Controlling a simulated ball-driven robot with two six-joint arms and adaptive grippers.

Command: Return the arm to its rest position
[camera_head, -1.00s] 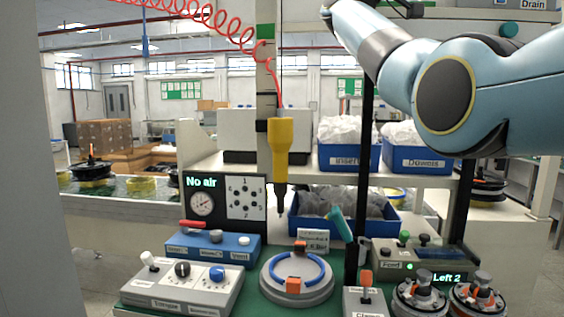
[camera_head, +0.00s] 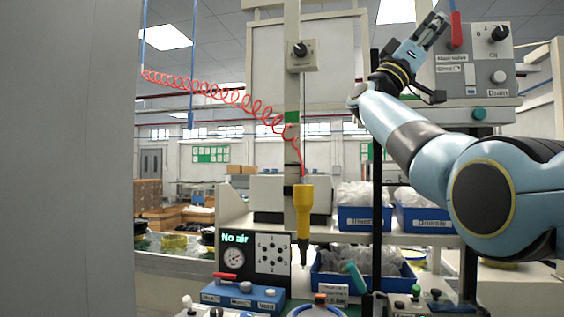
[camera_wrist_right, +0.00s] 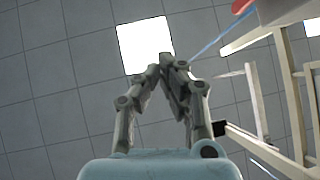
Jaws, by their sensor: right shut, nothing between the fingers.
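My right arm comes in from the right in the head view, bent at the elbow, with its forearm pointing up. My right gripper (camera_head: 436,28) is at the top, just left of the grey panel with the red lever. In the right wrist view the gripper's fingers (camera_wrist_right: 167,68) meet at the tips with nothing between them, pointing up toward the ceiling. My left gripper is not in view.
The grey valve panel (camera_head: 474,72) stands close beside my right gripper. A yellow screwdriver (camera_head: 304,210) hangs from a red coiled hose (camera_head: 222,92). Blue bins (camera_head: 363,219) stand on the shelf behind. A "No air" panel (camera_head: 256,248) stands on the bench. Left of the gripper is open space.

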